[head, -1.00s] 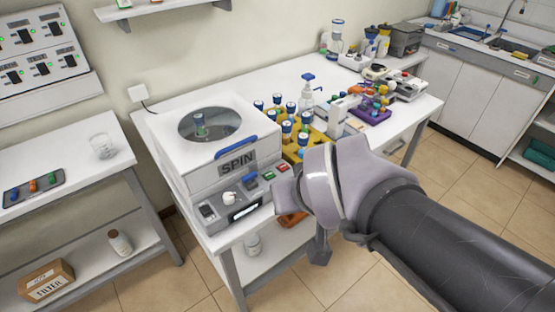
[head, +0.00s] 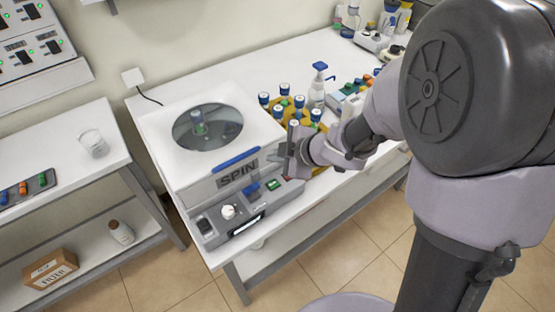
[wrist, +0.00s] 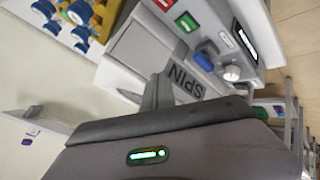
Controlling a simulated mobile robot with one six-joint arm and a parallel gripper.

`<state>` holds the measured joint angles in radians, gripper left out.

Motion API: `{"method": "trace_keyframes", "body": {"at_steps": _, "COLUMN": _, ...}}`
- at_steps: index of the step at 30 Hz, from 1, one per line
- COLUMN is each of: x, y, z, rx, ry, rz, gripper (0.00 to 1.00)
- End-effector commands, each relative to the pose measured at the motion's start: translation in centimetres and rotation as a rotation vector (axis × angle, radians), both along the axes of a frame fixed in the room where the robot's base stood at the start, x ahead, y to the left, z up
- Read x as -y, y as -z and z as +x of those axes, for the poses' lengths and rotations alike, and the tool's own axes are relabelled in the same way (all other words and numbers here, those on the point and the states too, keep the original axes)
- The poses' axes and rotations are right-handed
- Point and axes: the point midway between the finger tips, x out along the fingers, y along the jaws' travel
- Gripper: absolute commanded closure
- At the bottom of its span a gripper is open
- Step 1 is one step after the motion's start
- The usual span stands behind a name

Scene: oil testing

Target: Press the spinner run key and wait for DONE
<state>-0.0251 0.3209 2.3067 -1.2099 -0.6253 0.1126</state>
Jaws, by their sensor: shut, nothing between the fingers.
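The white spinner (head: 190,160) stands on the bench with its round-windowed lid down, blue handle and SPIN label in front. Its sloped control panel carries a green key (head: 273,184), a blue part (head: 250,191), a white knob (head: 228,211) and a display (head: 248,227), whose text is too small to read. The wrist view shows the green key (wrist: 187,22), a red key (wrist: 164,4), the blue part (wrist: 203,60) and the display (wrist: 245,42). My gripper (head: 286,168) is shut and empty, over the panel's right end near the green key; contact cannot be told. It hides the red key in the head view.
A yellow rack (head: 297,109) of blue-capped vials stands right of the spinner, close to my gripper. A pump bottle (head: 317,88) stands behind it. A side table (head: 70,150) with a beaker (head: 93,143) is at the left. Bare bench lies behind the spinner.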

Motion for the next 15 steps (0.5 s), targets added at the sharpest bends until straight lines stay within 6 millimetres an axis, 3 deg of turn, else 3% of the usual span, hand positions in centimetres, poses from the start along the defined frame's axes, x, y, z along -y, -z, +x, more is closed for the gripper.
{"method": "trace_keyframes", "body": {"at_steps": 8, "x": 0.1, "y": 0.2, "z": 0.0, "rx": 0.0, "ry": 0.003, "rz": 0.0, "gripper": 1.0}}
{"method": "trace_keyframes", "body": {"at_steps": 15, "x": 0.1, "y": 2.3, "z": 0.0, "rx": 0.001, "ry": 0.005, "rz": -0.001, "gripper": 1.0}}
